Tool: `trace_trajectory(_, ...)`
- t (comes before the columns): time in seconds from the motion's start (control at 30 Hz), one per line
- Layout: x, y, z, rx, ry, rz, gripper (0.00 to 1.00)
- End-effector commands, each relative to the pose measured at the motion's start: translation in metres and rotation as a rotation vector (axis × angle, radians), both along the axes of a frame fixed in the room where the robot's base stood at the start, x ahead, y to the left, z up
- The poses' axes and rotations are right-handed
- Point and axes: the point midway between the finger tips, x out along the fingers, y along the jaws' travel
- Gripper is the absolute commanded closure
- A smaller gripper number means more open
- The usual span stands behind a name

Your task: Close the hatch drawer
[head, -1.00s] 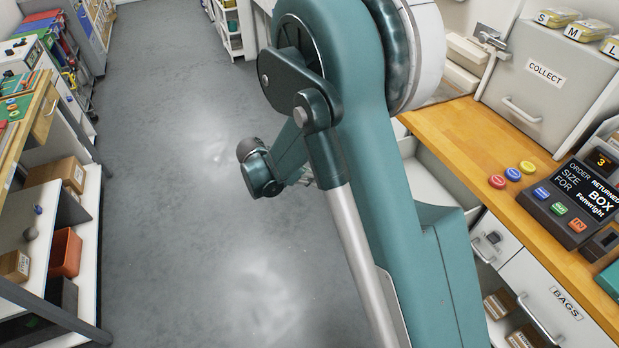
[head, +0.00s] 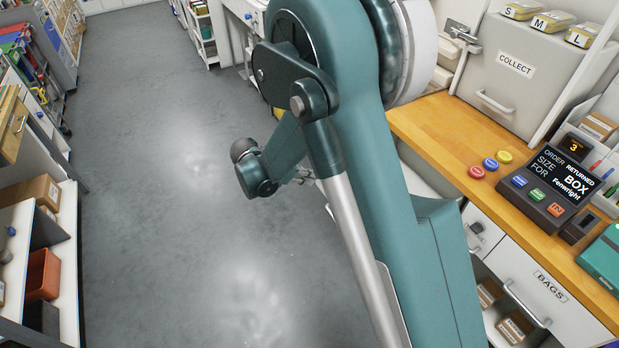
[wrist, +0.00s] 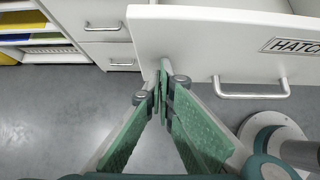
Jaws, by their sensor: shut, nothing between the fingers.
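The hatch drawer's white front (wrist: 215,45) spans the upper right of the wrist view, with a partly cut-off HATCH label (wrist: 290,46) and a silver bar handle (wrist: 251,91). The drawer stands pulled out, with its pale inside showing behind the front. In the head view the open drawer (head: 424,176) shows beside the counter, largely hidden by my arm. My gripper (wrist: 163,72) is shut and empty, its fingertips at the lower left part of the drawer front, left of the handle. I cannot tell whether they touch it. In the head view my arm hides most of the gripper.
A wooden counter (head: 440,135) at right carries coloured buttons and an order display (head: 545,185). A grey COLLECT hatch (head: 500,85) stands behind it. A BAGS drawer (head: 535,300) is below. Shelving (head: 68,270) lines the left. The grey floor (head: 170,200) between is clear.

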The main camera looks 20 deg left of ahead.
Motion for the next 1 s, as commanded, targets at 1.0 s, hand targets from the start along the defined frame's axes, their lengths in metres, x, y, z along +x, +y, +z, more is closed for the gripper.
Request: trace_trajectory(1.0, 0.158, -0.159, -0.001, 0.001, -0.001, -0.005, 1.0)
